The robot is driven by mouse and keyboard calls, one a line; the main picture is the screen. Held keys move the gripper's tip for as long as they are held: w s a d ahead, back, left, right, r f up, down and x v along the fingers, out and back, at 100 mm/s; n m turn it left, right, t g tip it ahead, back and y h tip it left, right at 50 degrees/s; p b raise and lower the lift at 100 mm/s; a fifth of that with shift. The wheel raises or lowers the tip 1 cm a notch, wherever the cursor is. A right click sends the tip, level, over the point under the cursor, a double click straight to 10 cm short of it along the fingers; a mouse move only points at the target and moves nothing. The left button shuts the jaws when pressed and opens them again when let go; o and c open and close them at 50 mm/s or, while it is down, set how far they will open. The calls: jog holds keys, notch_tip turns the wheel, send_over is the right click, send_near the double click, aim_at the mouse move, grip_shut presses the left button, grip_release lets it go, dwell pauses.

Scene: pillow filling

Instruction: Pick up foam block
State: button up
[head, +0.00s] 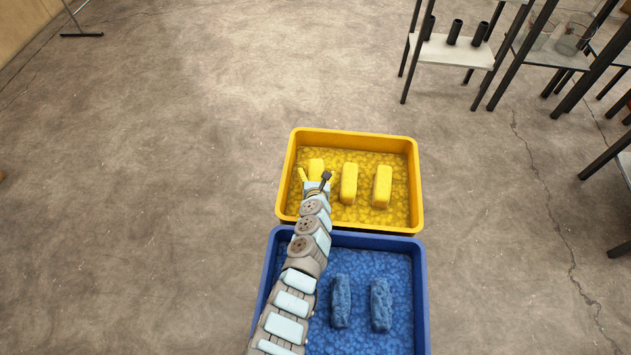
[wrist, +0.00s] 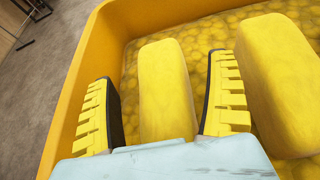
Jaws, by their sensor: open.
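Several yellow foam blocks stand in a row in the yellow crate (head: 353,137). The left yellow block (head: 316,168) is partly hidden by my gripper (head: 316,177) in the head view. In the wrist view the left block (wrist: 165,90) lies between the two yellow fingers of my gripper (wrist: 162,110), with a gap on the left finger's side. The gripper is open. The middle yellow block (head: 348,184) is just outside the right finger, and it also shows large in the wrist view (wrist: 275,75). The right yellow block (head: 382,187) stands apart from the fingers.
A blue crate (head: 421,300) with blue foam blocks (head: 381,305) adjoins the yellow crate in front, partly under my arm. The yellow crate's left wall (wrist: 90,60) is close to the left finger. Shelves (head: 450,52) stand at the upper right.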

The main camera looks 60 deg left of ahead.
jog(key=shift+b+x, duration=0.55)
jog(key=shift+x, duration=0.4)
jog(key=shift+b+x, duration=0.4)
jog(key=shift+x, duration=0.35)
jog(key=c, duration=1.3)
